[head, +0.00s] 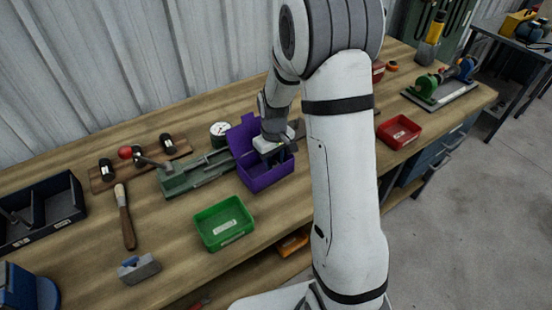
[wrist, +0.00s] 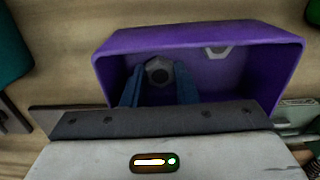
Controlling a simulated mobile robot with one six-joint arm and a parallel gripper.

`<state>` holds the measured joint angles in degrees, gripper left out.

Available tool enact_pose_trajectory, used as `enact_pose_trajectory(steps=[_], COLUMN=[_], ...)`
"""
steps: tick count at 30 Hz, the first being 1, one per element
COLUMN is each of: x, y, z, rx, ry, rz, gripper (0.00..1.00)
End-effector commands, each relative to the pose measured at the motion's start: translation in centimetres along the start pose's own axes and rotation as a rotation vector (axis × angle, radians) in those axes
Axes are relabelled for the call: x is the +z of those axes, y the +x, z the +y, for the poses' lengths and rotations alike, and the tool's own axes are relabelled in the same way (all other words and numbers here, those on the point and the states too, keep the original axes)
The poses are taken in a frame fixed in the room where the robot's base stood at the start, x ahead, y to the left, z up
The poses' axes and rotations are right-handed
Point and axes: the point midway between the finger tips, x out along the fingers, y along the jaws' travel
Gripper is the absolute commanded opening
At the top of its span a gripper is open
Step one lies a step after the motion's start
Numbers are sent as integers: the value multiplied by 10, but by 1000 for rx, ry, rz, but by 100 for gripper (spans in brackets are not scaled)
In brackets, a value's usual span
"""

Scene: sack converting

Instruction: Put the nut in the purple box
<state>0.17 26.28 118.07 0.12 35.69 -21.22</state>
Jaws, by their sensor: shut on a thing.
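The purple box (head: 262,178) stands on the workbench with its lid up, and its open top fills the middle of the wrist view (wrist: 200,38). My gripper (head: 277,150) is over the box opening, pointing down. In the wrist view its blue fingers (wrist: 158,92) are shut on a grey hex nut (wrist: 158,66). The nut appears within the outline of the box opening; how far it is above the box floor I cannot tell. The nut is hidden in the head view.
A green bin (head: 223,224) stands in front of the box and a red bin (head: 398,132) to the right. A green vise-like tool (head: 195,174) lies just left of the box, near a round dial (head: 220,129). Bare wood (head: 175,215) lies left of the green bin.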

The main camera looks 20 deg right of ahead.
Motion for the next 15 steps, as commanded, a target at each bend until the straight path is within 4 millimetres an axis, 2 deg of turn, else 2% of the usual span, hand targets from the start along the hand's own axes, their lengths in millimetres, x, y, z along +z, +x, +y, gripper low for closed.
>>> enact_pose_trajectory(steps=[10, 11, 13, 15], x=[0, 0, 0, 0], y=[5, 3, 3, 3], z=[0, 0, 1, 1], rx=[0, 0, 0, 0], ry=[1, 1, 1, 1], rz=[0, 1, 0, 0], gripper=[4, 29, 35, 36])
